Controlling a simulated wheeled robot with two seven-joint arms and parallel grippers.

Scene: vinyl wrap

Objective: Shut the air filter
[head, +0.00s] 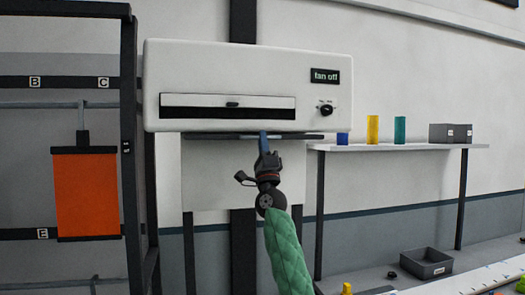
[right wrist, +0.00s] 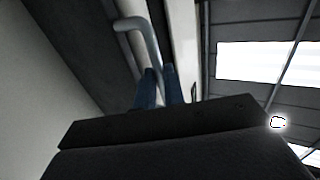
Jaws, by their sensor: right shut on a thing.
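The air filter (head: 250,65) is a white wall box with a "fan off" label, a black knob and a dark front slot. A thin dark panel (head: 215,136) shows just below its lower edge; I cannot tell how far it hangs open. My right gripper (head: 263,136) reaches up to this underside from below. In the right wrist view its blue fingers (right wrist: 159,88) are shut on a bent grey handle (right wrist: 131,24), which passes between them. The grip point itself is small and partly hidden in the head view. My left gripper is out of view.
A black rack with an orange hanging sheet (head: 86,195) stands at the left. A shelf (head: 400,147) at the right bears coloured cylinders and grey boxes. A grey bin (head: 426,263) sits lower right.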

